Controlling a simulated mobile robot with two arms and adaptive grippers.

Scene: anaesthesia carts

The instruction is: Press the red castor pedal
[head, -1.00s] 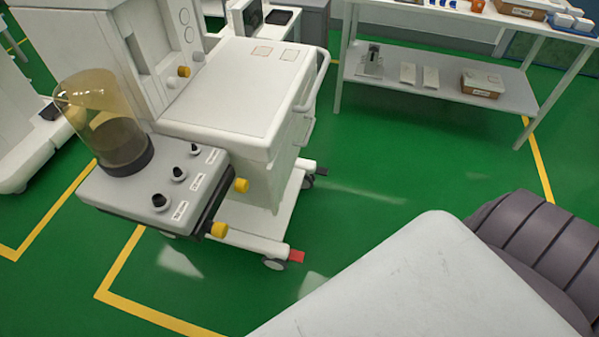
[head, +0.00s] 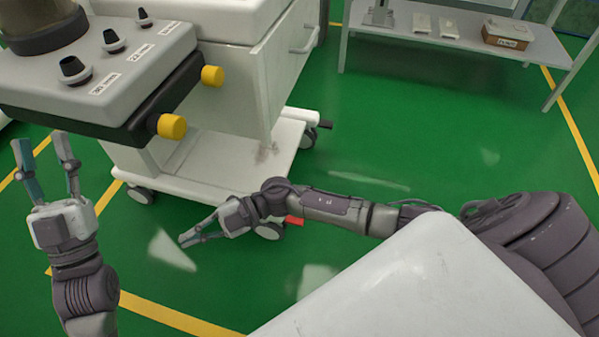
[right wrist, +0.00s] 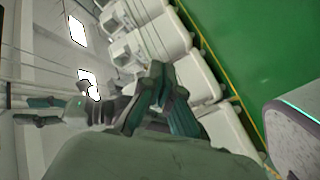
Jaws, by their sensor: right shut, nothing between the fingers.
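The red castor pedal (head: 295,221) is a small red tab at the front right castor (head: 268,231) of the white anaesthesia cart (head: 222,165) in the head view. My right forearm passes over it and hides part of it. My right gripper (head: 184,240) is shut and empty, to the left of the pedal and castor, with its fingers pointing left. Its closed fingers also show in the right wrist view (right wrist: 157,72); the pedal does not show there. My left gripper (head: 40,140) is open and empty at the far left, fingers pointing up the picture.
The cart's grey ledge with yellow knobs (head: 172,126) juts out between my grippers. Another castor (head: 140,194) is at the cart's left. A shelf (head: 450,45) with a cardboard box (head: 507,33) stands at the back right. Green floor in front is clear.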

